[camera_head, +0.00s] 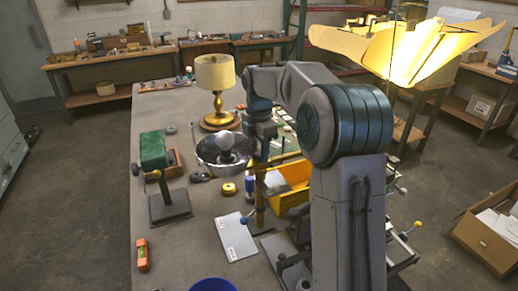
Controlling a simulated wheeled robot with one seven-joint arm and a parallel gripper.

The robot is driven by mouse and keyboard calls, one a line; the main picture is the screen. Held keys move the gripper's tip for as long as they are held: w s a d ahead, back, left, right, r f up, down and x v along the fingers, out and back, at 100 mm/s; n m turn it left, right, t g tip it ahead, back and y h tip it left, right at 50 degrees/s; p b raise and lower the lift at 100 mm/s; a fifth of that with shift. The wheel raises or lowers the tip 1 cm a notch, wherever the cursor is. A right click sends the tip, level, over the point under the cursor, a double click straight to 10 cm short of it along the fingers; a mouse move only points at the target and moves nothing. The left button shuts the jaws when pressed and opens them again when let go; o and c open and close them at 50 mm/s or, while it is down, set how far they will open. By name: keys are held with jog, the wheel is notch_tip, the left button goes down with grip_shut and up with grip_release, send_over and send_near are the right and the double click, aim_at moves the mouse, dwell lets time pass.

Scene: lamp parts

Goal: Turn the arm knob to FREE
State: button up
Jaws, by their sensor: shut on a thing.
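The knob between the fingers is too small and too covered to make out. Its marks, including FREE, cannot be read, so its setting cannot be told. A small blue knob (243,220) shows at the post's lower left side.
A green padded block (152,147) on a stand, a brass lamp (216,85), a white card (235,236), an orange level (142,254) and a yellow bin (288,188) surround the post. The bench's left front (185,260) is mostly clear. A lit shade hangs upper right (410,50).

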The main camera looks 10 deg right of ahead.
aim_at(259, 153)
jog(key=o, duration=1)
notch_tip(259, 153, up, 14)
jog(key=shift+f, duration=0.1)
jog(key=s+f+m+t+b, duration=0.1)
jog(key=s+f+m, duration=0.4)
jog(key=s, duration=0.5)
jog(key=s+d+f+m+t, duration=0.1)
jog(key=s+f+m, duration=0.4)
jog(key=s+m, duration=0.5)
jog(key=s+f+m+t+b, duration=0.1)
jog(key=s+f+m, duration=0.5)
jog(key=s, duration=0.5)
jog(key=shift+s+d+f+m+t+b, duration=0.1)
jog(key=shift+d+m+t+b, duration=0.25)
jog(key=shift+m, duration=0.45)
